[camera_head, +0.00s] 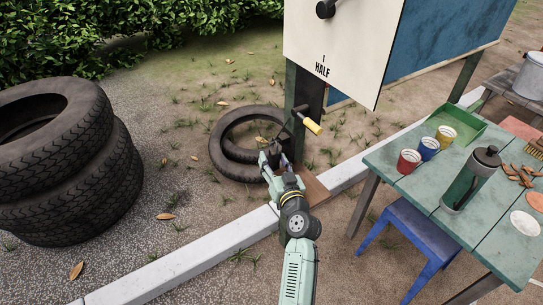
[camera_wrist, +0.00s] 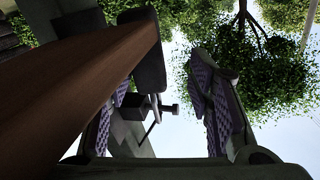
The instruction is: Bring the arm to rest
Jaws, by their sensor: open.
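My arm reaches up from the bottom of the head view to my gripper (camera_head: 272,153), which is beside a dark post under a signboard. In the wrist view my gripper (camera_wrist: 163,85) is open, with its two purple ridged pads apart. A dark fitting with a small knob (camera_wrist: 168,108) shows in the gap between them; I cannot tell its distance. A crank-like handle with a yellow grip (camera_head: 312,126) is just right of and above my gripper in the head view. I cannot tell whether the gripper touches it.
The signboard (camera_head: 335,45) stands on the dark post (camera_head: 305,90). Tires lie behind my gripper (camera_head: 222,150) and are stacked at left (camera_head: 65,190). A green table (camera_head: 405,190) with cups and a bottle stands right. A brown beam-like surface (camera_wrist: 75,80) fills the wrist view's left.

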